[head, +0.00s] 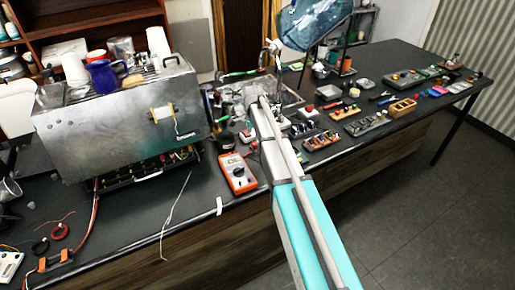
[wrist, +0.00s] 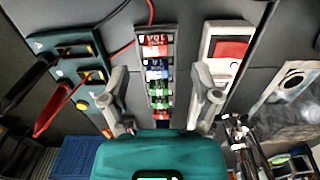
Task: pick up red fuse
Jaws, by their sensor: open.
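In the wrist view, a narrow dark tray holds a column of coloured fuses. A red fuse (wrist: 154,47) marked with pale lettering lies at its far end. Blue fuses (wrist: 158,72) and green fuses (wrist: 159,100) follow nearer to me, with another small red piece (wrist: 162,116) at the near end. My gripper (wrist: 160,82) is open and empty. Its fingers stand on either side of the tray, level with the middle fuses and short of the far red fuse. In the head view my arm hides much of this spot, and I cannot make out the fuses there.
Left of the tray is a teal device (wrist: 75,65) with black and red leads. Right is a white box with a red switch (wrist: 229,50). In the head view, an orange multimeter (head: 237,172) and a metal brewer (head: 120,120) stand left of my arm.

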